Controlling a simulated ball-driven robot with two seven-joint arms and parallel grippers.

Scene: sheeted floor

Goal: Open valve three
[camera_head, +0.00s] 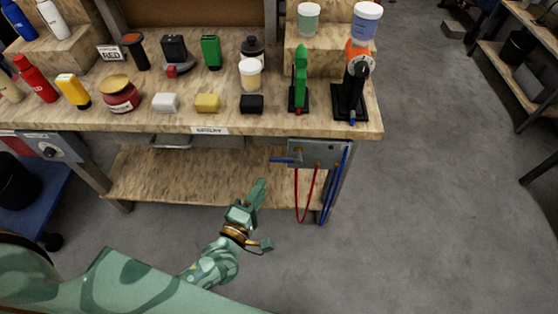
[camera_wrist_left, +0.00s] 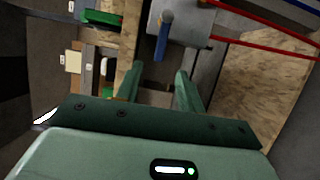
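A grey valve block (camera_head: 318,153) is mounted under the right front edge of the workbench. A blue lever (camera_head: 282,160) sticks out from its left side; no valve number is readable. My left gripper (camera_head: 260,188) is below and slightly left of the lever, apart from it. In the left wrist view, the fingers (camera_wrist_left: 158,82) are open with nothing between them. The blue lever (camera_wrist_left: 163,36) is ahead of the gap, with the grey block (camera_wrist_left: 185,22) behind it. My right gripper is in neither view.
Red hose (camera_head: 299,205) and blue hose (camera_head: 331,195) hang below the block. The bench top (camera_head: 180,120) holds bottles, jars, small blocks and tools. A lower shelf (camera_head: 175,180) lies behind my gripper. The grey floor (camera_head: 430,200) is clear on the right.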

